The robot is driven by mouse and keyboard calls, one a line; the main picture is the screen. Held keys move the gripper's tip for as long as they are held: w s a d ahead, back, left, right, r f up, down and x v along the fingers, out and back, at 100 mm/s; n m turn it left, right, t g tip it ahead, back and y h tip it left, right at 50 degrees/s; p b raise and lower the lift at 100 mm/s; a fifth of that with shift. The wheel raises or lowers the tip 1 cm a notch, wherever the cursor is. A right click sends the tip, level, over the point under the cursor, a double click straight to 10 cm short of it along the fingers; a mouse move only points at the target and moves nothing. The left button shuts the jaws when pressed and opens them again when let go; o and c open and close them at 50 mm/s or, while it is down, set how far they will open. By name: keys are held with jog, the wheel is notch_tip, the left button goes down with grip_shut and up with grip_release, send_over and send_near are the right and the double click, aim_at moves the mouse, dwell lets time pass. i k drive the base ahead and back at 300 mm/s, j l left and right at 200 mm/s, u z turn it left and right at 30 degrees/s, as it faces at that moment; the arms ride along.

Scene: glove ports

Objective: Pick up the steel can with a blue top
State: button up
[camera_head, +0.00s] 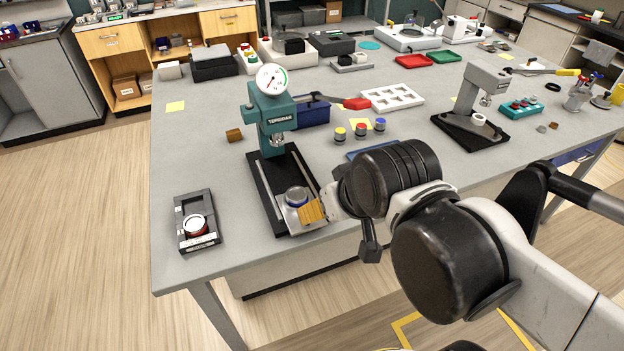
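A small steel can with a blue top (380,125) stands upright on the grey table, right of a red-topped can (361,129) and a yellow-topped can (340,134). My wrist hides most of the gripper. I cannot tell its opening or whether it touches the piece.
The teal press (270,110) with a red-tipped lever stands left of the cans. A white tray (392,97) is behind them. A grey press (475,105) stands at right. A black fixture (196,222) is at front left. The table's left front is mostly clear.

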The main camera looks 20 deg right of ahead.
aim_at(380, 124)
jog(key=i+l+z, duration=0.1)
jog(key=z, duration=0.25)
jog(key=i+l+z, duration=0.1)
jog(key=i+z, duration=0.15)
jog(key=z, duration=0.15)
jog(key=i+j, duration=0.4)
